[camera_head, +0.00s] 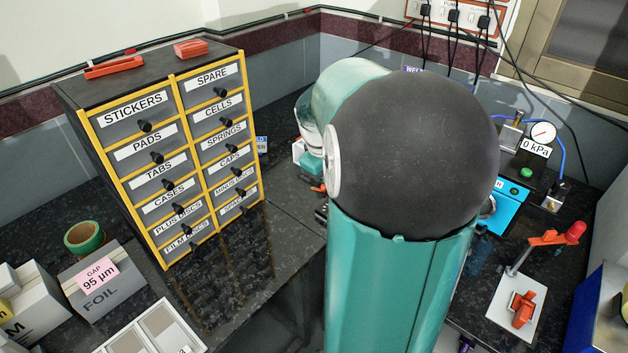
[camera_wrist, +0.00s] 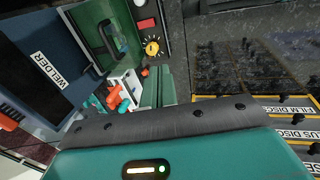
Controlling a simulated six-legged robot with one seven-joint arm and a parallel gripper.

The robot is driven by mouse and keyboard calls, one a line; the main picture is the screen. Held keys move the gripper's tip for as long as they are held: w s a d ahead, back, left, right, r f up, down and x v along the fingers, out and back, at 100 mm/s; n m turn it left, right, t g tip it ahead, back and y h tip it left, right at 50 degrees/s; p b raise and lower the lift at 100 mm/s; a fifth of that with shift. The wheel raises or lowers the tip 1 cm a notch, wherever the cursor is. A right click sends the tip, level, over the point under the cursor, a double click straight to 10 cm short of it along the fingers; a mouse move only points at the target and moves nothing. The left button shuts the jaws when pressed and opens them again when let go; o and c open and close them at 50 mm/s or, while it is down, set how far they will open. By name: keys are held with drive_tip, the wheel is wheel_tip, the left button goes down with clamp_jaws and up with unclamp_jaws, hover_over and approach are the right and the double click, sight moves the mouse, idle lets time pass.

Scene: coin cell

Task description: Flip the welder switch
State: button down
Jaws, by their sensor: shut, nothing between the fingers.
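The welder shows in the wrist view as a dark box with a white WELDER label (camera_wrist: 48,70). Beside it a dark panel carries a red piece (camera_wrist: 147,23) and a yellow knob (camera_wrist: 152,47); I cannot tell which part is the switch. In the head view only the edge of a blue welder sign (camera_head: 413,69) shows above my arm. My gripper (camera_wrist: 163,88) appears as teal parts beyond its dark-edged housing in the wrist view, just below the yellow knob. It is shut and empty; contact with the panel cannot be seen. My arm hides the welder front in the head view.
A labelled drawer cabinet (camera_head: 160,150) stands on the dark bench at left. A white holder with orange and teal pieces (camera_wrist: 122,95) is close to my gripper. A pressure gauge (camera_head: 543,132) and an orange-handled stand (camera_head: 524,305) are at right.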

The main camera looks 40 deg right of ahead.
drive_tip(key=s+d+f, duration=0.2)
drive_tip(key=d+f, duration=0.1)
drive_tip(key=d, duration=0.4)
drive_tip(key=shift+f, duration=0.25)
drive_tip(key=x, duration=1.4)
drive_tip(key=shift+s+a, duration=0.2)
drive_tip(key=shift+a, duration=0.05)
drive_tip(key=shift+f+y, duration=0.15)
drive_tip(key=shift+y, duration=0.15)
drive_tip(key=shift+d+f, duration=0.15)
